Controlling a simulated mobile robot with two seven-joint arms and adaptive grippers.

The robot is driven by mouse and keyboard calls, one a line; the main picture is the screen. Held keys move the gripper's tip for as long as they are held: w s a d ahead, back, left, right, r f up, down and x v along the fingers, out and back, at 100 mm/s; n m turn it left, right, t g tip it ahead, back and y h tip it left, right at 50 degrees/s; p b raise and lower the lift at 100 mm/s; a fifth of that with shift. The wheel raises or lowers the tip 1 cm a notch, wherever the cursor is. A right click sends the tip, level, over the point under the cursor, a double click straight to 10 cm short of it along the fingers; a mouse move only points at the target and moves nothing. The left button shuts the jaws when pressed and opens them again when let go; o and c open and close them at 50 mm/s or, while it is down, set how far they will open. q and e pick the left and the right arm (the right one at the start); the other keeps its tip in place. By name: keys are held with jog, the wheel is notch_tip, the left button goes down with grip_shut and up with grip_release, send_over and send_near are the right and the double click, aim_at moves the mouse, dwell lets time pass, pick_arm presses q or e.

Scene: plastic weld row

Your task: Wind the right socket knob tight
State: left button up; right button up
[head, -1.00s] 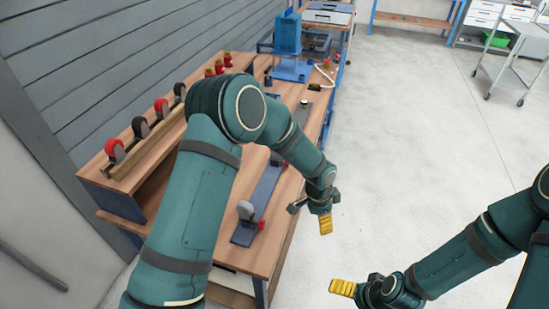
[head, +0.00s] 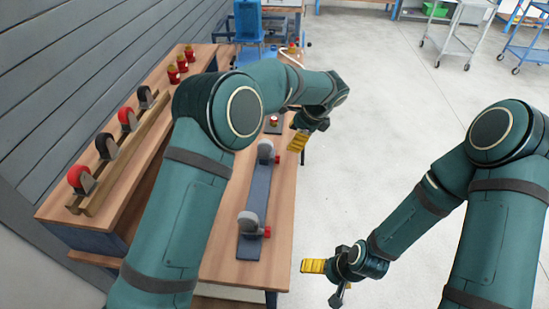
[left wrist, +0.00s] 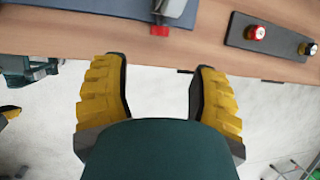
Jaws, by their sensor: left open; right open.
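A dark plate (left wrist: 275,42) lies on the bench, with a red-topped knob (left wrist: 257,32) and a second, darker knob (left wrist: 305,49) at its right end. In the head view the plate (head: 268,130) is partly hidden by my left arm, and one red knob (head: 274,120) shows on it. My left gripper (head: 298,141) is open and empty, at the bench's right edge near this plate; its yellow fingers point toward the bench in the left wrist view (left wrist: 160,85). My right gripper (head: 313,266) is open and empty over the floor, right of the bench.
A long dark plate (head: 257,190) with two grey wheels and red knobs lies on the bench (head: 225,262). A raised shelf at left holds a wooden rack (head: 122,165) of red and black wheels and several red pieces (head: 182,62).

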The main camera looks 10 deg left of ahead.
aim_at(279, 157)
pick_arm(q)
jog(key=b+x, duration=0.2)
jog(key=x, duration=1)
jog(key=shift+a+f, duration=0.15)
jog(key=shift+f, duration=0.2)
grip_shut()
